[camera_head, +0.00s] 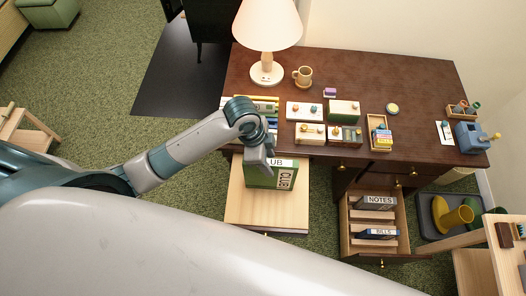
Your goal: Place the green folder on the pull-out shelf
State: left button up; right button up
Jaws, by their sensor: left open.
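The green folder (284,181), labelled "CLUB", stands on the light wood pull-out shelf (262,221) that extends from the front of the dark desk. My left gripper (259,163) reaches in from the left and is open at the folder's upper left part. My gripper and wrist hide some of that side, so I cannot tell if the fingers touch the folder. My right gripper is not in view.
The desk (350,68) holds a lamp (267,35), a mug (302,76) and several small boxes. An open drawer (391,247) right of the shelf holds "NOTES" (375,202) and "BILLS" (378,234) binders. The shelf's front part is bare.

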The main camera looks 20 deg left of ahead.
pick_arm(q)
jog(key=b+v, duration=0.1)
jog(key=v, duration=0.5)
jog(key=shift+r, duration=0.2)
jog(key=shift+s+f, duration=0.1)
